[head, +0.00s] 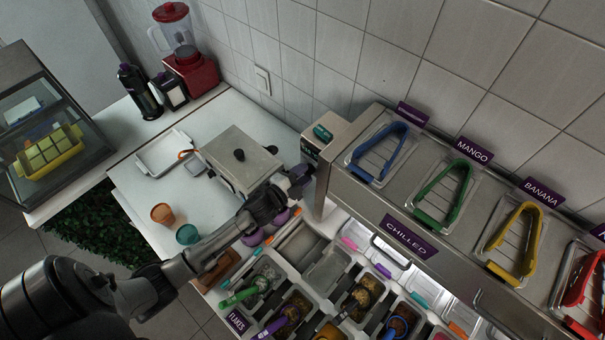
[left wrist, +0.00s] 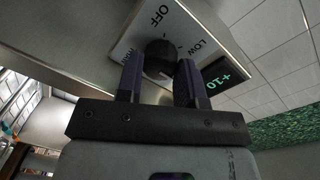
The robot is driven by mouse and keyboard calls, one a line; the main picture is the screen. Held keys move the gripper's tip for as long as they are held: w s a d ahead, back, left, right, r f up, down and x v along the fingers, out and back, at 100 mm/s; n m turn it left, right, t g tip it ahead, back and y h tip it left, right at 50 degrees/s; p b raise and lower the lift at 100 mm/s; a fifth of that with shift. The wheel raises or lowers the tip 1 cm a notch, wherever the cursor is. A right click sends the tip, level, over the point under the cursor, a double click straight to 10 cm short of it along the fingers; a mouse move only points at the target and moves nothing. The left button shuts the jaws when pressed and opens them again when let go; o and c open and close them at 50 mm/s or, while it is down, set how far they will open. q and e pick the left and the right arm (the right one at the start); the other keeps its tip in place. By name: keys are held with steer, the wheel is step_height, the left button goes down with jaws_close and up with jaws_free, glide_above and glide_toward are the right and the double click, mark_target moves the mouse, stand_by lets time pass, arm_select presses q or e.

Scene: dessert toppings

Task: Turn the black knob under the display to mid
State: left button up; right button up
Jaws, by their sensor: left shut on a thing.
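The black knob (left wrist: 160,58) sits on a pale dial plate (left wrist: 180,25) in the left wrist view. The plate reads OFF and LOW; another label by the left finger is partly hidden. The display (left wrist: 226,76) beside the plate shows green "+10" digits. My left gripper (left wrist: 158,78) has one finger on each side of the knob and is shut on it. I cannot tell which mark the knob points at. In the head view my left gripper (head: 302,176) is at the left end of the chilled counter unit (head: 335,196), and it hides the knob. My right gripper is not in view.
Tongs in blue (head: 379,152), green and yellow lie on trays atop the unit. Topping bins with scoops (head: 288,310) stand below it. A lidded metal box (head: 240,158), cups (head: 187,235) and a red blender (head: 190,75) stand on the left counter.

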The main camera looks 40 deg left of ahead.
arm_select(q)
steer(key=o, duration=0.9)
steer(key=s, duration=0.4)
steer(key=s+b, duration=0.1)
steer(key=s, duration=0.4)
steer(key=s+r, duration=0.1)
steer(key=s, duration=0.3)
steer(key=shift+s+a+b, duration=0.25)
steer(key=shift+s+b, duration=0.15)
